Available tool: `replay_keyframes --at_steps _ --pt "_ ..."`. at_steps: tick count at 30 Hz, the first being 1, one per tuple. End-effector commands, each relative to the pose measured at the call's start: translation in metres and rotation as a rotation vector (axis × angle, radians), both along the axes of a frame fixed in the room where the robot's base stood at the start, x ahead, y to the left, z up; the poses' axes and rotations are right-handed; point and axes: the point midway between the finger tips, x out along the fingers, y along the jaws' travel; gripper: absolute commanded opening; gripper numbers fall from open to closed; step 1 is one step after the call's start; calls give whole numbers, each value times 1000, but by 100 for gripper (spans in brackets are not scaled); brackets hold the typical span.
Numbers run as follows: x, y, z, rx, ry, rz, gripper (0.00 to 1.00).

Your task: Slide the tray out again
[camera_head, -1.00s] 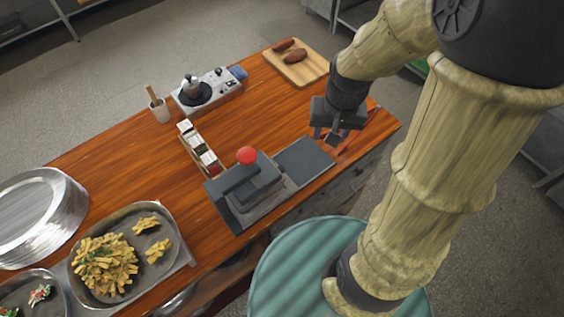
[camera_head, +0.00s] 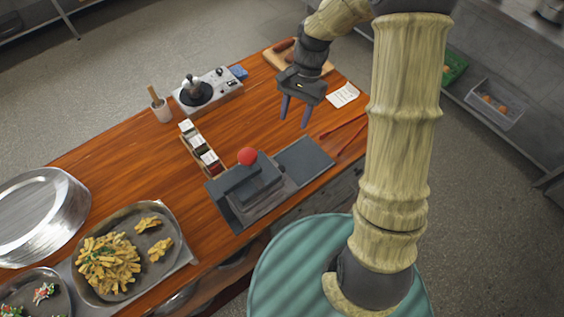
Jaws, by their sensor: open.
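A dark grey grill-like device (camera_head: 248,190) with a red ball knob (camera_head: 247,156) stands near the front edge of the wooden counter. A flat dark grey tray (camera_head: 306,158) lies at its right side, its bare top showing; I cannot tell whether it is joined to the device. My gripper (camera_head: 294,115) is open and empty, its two fingers pointing down. It appears above the counter, behind the tray in the picture, and apart from it.
Red tongs (camera_head: 350,137) lie right of the tray, near a white note (camera_head: 342,95). A narrow box of packets (camera_head: 200,149) stands left of the device. A hot plate (camera_head: 221,88) and cutting board (camera_head: 325,69) are at the back. A pan of fries (camera_head: 108,264) is front left.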

Motion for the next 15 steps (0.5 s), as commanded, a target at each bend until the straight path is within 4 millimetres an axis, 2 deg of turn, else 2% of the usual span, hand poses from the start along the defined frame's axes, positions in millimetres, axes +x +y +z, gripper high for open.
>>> replay_keyframes --at_steps 5,15 --pt "-7 4 -16 0 5 2 44" --pt "-27 17 -70 0 6 2 44"
